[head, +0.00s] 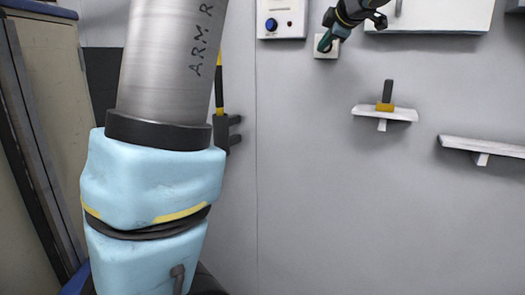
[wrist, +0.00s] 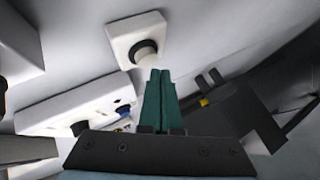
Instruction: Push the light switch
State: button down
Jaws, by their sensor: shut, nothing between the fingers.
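The light switch is a small white square plate with a dark-ringed round button, on the grey wall. In the head view the switch plate (head: 331,53) is at the top centre, partly covered by my gripper (head: 323,45). In the wrist view the switch (wrist: 122,37) is at the top, just beyond the fingertips and a little left of them. My gripper (wrist: 160,71) has its green fingers shut together with nothing between them. The fingertips appear very close to the button's lower right edge; I cannot tell whether they touch.
A white box with a blue knob (head: 289,28) is left of the switch. A white cabinet (head: 440,15) is at its upper right. A small shelf (head: 402,114) bears a yellow-and-dark object (head: 386,97); another shelf (head: 485,146) is farther right. The wall below the switch is bare.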

jog(key=s+a, duration=0.1)
jog(key=s, duration=0.2)
jog(key=s+a+b, duration=0.1)
jog(key=s, duration=0.1)
jog(key=shift+a, duration=0.35)
jog(key=w+a+f+m+t+h, duration=0.2)
jog(key=w+a+f+m, duration=0.1)
jog(key=w+f+m, duration=0.25)
jog(key=s+a+f+m+g+h, duration=0.2)
jog(key=f+m, duration=0.2)
jog(key=f, duration=0.3)
jog(key=s+a+f+m+g+h, duration=0.1)
jog(key=s+a+f+m+g, duration=0.15)
jog(key=f, duration=0.45)
jog(key=s+a+f+m+g+y, duration=0.1)
jog(key=s+a+f+m+g, duration=0.2)
jog(key=s+a+f, duration=0.3)
jog(key=s+a+f+m+g+y, duration=0.1)
jog(key=s+a+f+g, duration=0.4)
jog(key=s+f, duration=0.8)
jog(key=shift+s+a+m+g, duration=0.35)
jog(key=shift+s+a+m, duration=0.2)
jog(key=shift+a+m, duration=0.4)
